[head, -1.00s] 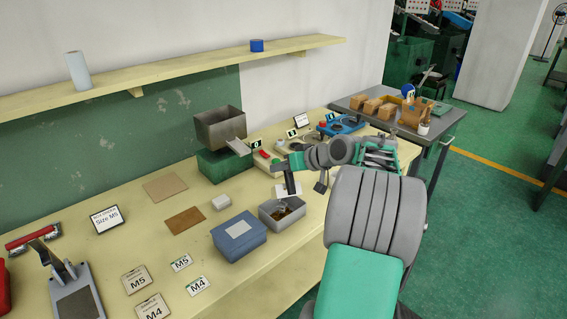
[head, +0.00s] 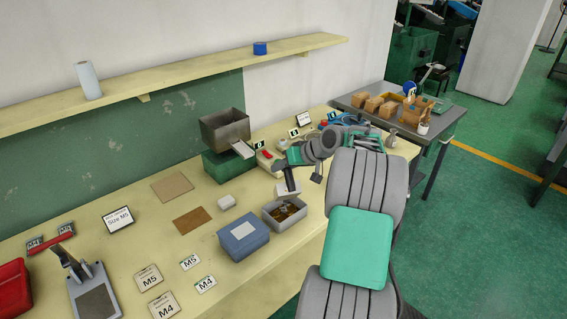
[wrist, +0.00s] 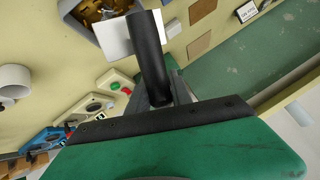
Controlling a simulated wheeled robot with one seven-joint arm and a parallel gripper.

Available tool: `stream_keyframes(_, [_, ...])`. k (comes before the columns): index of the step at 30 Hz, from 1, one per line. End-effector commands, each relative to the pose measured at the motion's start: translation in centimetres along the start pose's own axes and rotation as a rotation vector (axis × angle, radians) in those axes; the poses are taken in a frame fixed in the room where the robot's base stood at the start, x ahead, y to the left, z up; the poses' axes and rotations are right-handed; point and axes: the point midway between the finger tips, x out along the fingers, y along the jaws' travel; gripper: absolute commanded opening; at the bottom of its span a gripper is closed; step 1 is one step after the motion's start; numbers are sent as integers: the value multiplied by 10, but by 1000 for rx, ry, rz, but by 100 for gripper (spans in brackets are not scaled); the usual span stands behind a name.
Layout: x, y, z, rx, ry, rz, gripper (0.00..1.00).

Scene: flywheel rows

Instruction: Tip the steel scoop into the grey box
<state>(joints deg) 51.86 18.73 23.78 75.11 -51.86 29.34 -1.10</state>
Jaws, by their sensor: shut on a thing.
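The grey box (head: 291,222) stands open on the bench with brass-coloured pieces in it. Part of it also shows at the top of the wrist view (wrist: 83,42). My gripper (head: 291,186) is just behind the box, shut on a black handle (wrist: 148,55), which I take to be the steel scoop's. A pale flat piece (wrist: 115,38) shows behind the handle and overlaps the box's rim in the wrist view. I cannot tell whether it is the scoop's pan or a separate thing, nor how far the scoop is tilted.
A blue box (head: 243,253) stands left of the grey box, and a white block (head: 226,202) lies behind it. A steel hopper (head: 222,131) sits on a green stand (head: 226,166) at the back. Flat mats and labels lie on the left. A grey side table (head: 447,122) is at right.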

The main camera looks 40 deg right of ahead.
Motion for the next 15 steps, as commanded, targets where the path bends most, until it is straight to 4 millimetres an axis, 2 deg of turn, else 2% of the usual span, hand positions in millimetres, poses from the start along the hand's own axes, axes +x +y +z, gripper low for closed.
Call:
stream_keyframes(1, [-3,-2,-5,1,-6,0,0])
stream_keyframes(15, [5,2,-15,42,-85,0,0])
